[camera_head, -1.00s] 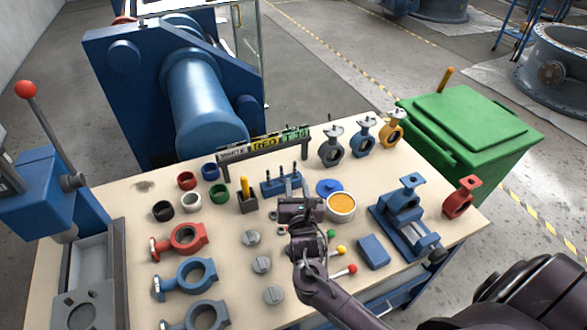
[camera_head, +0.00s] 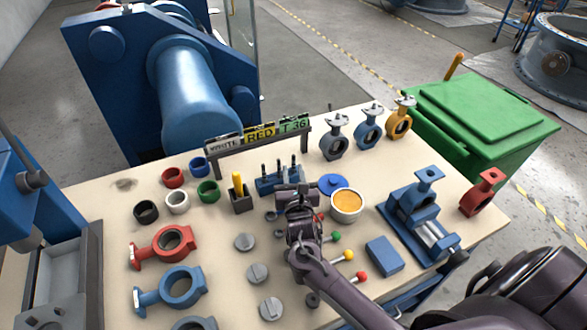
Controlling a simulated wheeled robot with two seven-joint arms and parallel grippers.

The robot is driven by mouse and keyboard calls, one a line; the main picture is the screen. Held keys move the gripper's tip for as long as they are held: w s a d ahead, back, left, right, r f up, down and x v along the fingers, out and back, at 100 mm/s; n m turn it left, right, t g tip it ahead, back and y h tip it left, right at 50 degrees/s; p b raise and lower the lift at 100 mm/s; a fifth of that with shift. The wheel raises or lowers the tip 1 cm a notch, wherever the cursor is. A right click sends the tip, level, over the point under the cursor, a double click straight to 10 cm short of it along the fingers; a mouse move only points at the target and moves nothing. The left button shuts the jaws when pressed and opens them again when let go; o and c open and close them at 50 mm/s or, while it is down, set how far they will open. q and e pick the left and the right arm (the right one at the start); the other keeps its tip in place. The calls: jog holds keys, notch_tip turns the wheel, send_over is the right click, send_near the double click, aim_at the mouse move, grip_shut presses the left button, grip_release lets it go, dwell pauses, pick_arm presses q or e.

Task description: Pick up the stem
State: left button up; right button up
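Dark upright stems (camera_head: 279,166) stand in a small blue holder block (camera_head: 267,187) near the middle of the table. My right gripper (camera_head: 294,187) is over the table at the front right of this block, beside the rightmost stem. Its dark body hides part of the block's right end. The fingers are small and seen from behind, so I cannot tell whether they are open or touching a stem. My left gripper is not in view.
A grease tin (camera_head: 347,204) with its blue lid stands right of my gripper. A dark cup with a yellow tool (camera_head: 240,196) is left of the block. A sign stand (camera_head: 258,143) is behind. Coloured rings, discs and valve bodies (camera_head: 178,286) fill the left; a blue vise (camera_head: 412,208) stands right.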

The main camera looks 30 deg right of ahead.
aim_at(294, 165)
jog(key=x, duration=0.4)
jog(key=shift+w+d+f, duration=0.15)
jog(key=shift+d+f, duration=0.25)
jog(key=shift+c, duration=0.4)
grip_shut()
jog(key=shift+r, duration=0.2)
